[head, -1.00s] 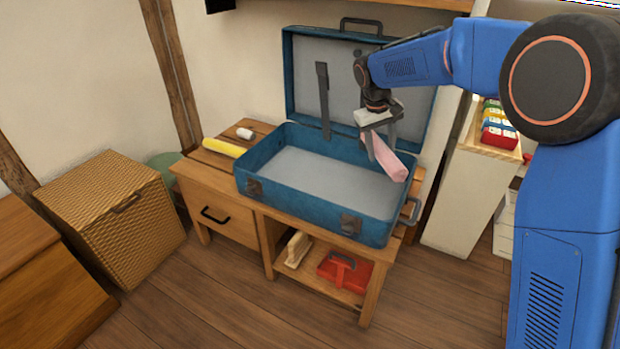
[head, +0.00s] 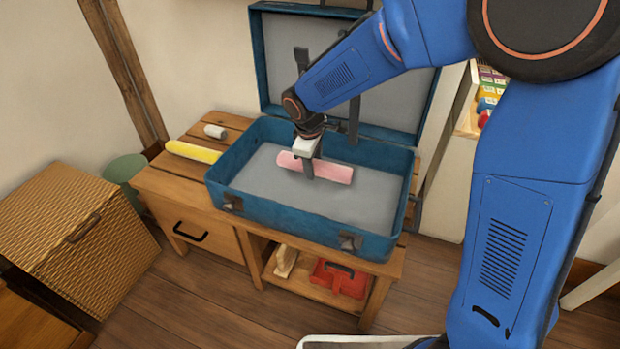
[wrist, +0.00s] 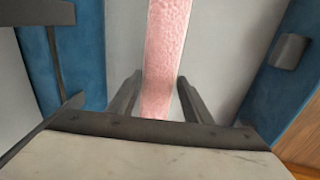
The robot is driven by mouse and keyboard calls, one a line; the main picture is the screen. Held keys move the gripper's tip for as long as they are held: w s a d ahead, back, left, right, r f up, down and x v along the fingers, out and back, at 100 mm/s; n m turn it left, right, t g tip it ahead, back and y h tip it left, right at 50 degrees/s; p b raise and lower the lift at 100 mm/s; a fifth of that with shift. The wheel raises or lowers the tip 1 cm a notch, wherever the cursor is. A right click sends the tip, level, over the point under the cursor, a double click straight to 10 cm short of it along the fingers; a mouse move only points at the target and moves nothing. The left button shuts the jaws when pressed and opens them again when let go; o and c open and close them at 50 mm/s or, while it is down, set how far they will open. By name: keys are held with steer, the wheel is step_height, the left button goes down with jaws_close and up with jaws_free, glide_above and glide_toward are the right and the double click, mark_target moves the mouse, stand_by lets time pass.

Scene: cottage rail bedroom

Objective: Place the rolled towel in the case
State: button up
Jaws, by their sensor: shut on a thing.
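The pink rolled towel (head: 328,171) is inside the outline of the open blue case (head: 290,216), over its grey floor. My gripper (head: 308,172) points down and is shut on the towel around its middle. In the wrist view the towel (wrist: 167,50) runs away from me between the two fingers (wrist: 158,105). I cannot tell whether the towel touches the case floor. The case stands on a wooden bench with its lid (head: 395,95) raised at the back.
A yellow roll (head: 193,152) and a small white roll (head: 215,131) lie on the bench (head: 160,183) left of the case. A red item (head: 340,279) sits on the lower shelf. A wicker basket (head: 75,240) stands at the left. The case floor around the towel is clear.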

steer(key=shift+s+x, duration=0.2)
steer(key=shift+x, duration=0.75)
steer(key=shift+s+x, duration=0.2)
steer(key=shift+x, duration=0.7)
steer(key=shift+s+x, duration=0.2)
steer(key=shift+x, duration=0.75)
steer(key=shift+a+f, duration=0.15)
steer(key=shift+f, duration=0.05)
steer(key=o, duration=1.1)
steer(key=v, duration=1.2)
steer(key=s+d+r+m, duration=0.3)
steer(key=s+d+r, duration=0.15)
steer(key=d, duration=0.45)
steer(key=s+d+r+m, duration=0.3)
steer(key=s+d+r, duration=0.15)
steer(key=d, duration=0.55)
steer(key=s+d+m+t, duration=0.1)
steer(key=s+d+m, duration=0.3)
steer(key=s, duration=0.5)
steer(key=s+d+m+t, duration=0.1)
steer(key=s+d+m, duration=0.3)
steer(key=s+d, duration=0.3)
steer(key=s, duration=0.2)
steer(key=shift+s+d+f+y, duration=0.3)
steer(key=shift+s+y, duration=0.1)
